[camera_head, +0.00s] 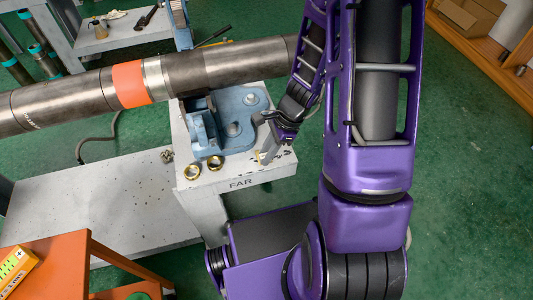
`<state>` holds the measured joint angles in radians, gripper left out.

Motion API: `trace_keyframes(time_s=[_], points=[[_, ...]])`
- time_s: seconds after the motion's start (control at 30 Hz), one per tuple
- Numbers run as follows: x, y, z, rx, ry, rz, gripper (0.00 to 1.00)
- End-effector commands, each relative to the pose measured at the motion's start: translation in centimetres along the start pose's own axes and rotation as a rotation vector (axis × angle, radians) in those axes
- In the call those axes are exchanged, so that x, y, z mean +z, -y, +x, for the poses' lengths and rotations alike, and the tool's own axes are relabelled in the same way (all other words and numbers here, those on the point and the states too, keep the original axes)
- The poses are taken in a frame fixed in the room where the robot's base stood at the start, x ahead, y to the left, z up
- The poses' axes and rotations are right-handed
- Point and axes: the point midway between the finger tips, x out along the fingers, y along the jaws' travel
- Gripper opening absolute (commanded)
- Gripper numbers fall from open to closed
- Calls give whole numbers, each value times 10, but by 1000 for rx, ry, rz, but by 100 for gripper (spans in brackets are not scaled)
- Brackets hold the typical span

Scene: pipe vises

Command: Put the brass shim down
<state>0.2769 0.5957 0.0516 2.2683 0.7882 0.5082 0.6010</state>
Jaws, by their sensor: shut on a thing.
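My gripper (267,150) points down over the right front part of the grey bench top labelled "FAR" (240,184). It is shut on a small, thin yellowish piece, which looks like the brass shim (262,157). The piece is close to the bench top, but I cannot tell whether it touches it. The fingers hide part of it. A blue pipe vise (228,120) stands on the bench just left of and behind my gripper.
Two brass rings (192,172) lie at the bench's front left, with small hardware (167,156) beside them. A long steel pipe (220,65) with an orange band (130,84) crosses above the vise. An orange table (50,255) stands at the lower left.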

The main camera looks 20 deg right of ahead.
Motion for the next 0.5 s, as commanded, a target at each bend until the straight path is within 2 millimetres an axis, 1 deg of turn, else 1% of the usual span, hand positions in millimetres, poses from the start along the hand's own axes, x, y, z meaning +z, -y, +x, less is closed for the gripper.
trace_keyframes(time_s=[0.17,0.3,0.33,0.4,0.5], points=[[0,0,-1,-1,0,-1,0],[-1,0,3,-1,0,-1,0],[-1,0,3,-1,0,-1,26],[-1,0,2,-1,0,-1,38],[-1,0,2,-1,0,-1,54]])
